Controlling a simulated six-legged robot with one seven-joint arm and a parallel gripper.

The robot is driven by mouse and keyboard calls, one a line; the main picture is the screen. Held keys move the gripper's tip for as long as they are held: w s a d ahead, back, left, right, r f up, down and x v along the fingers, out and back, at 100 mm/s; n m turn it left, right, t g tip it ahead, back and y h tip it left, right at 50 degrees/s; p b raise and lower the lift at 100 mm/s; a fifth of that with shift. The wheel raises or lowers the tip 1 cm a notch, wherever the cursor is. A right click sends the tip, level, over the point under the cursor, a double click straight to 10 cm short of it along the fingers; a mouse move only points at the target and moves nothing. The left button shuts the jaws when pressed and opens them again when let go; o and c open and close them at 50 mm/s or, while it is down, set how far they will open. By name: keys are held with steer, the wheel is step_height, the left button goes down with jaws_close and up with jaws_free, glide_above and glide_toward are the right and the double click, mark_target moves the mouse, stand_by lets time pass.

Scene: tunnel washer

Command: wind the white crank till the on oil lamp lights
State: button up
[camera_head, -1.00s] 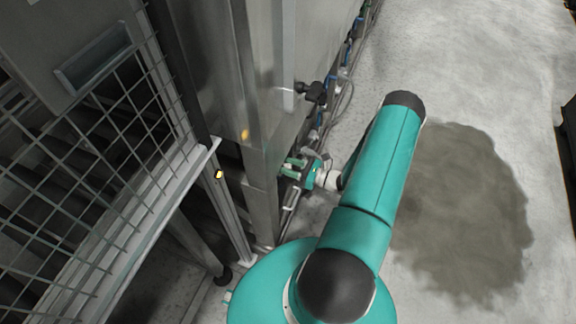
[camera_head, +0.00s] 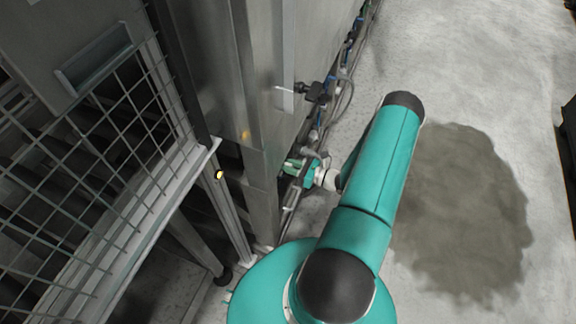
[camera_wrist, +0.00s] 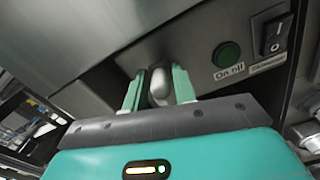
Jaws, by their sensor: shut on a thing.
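My gripper (camera_wrist: 159,92) has its two pale green fingers closed around a light grey-white knob (camera_wrist: 160,86), which looks like the handle of the white crank. The rest of the crank is hidden behind the fingers and palm. The lamp (camera_wrist: 227,54) labelled "On oil" is a round green button-like light on the steel panel, right of the fingers. It looks dark green and unlit. In the head view my gripper (camera_head: 297,167) is at the side of the steel machine, low down, partly hidden by my arm; the crank cannot be made out there.
A black rocker switch (camera_wrist: 275,35) sits right of the lamp. In the head view a black fitting (camera_head: 315,91) sticks out of the machine (camera_head: 262,110) beyond my gripper. A wire mesh guard (camera_head: 95,165) stands at left. A dark wet patch (camera_head: 465,215) marks the open floor at right.

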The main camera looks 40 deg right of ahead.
steer(key=shift+w+d+f+m, duration=0.2)
steer(key=shift+d+f+m, duration=0.15)
steer(key=shift+m, duration=1.3)
steer(key=shift+w+d+f+m, duration=0.25)
steer(key=shift+d+m, duration=0.15)
steer(key=shift+m, duration=1.3)
steer(key=shift+w+d+f+m, duration=0.25)
steer(key=shift+d+m, duration=0.15)
steer(key=shift+m, duration=1.25)
steer(key=o, duration=0.8)
steer(key=v, duration=1.4)
steer(key=shift+w, duration=0.1)
steer(key=shift+d, duration=0.1)
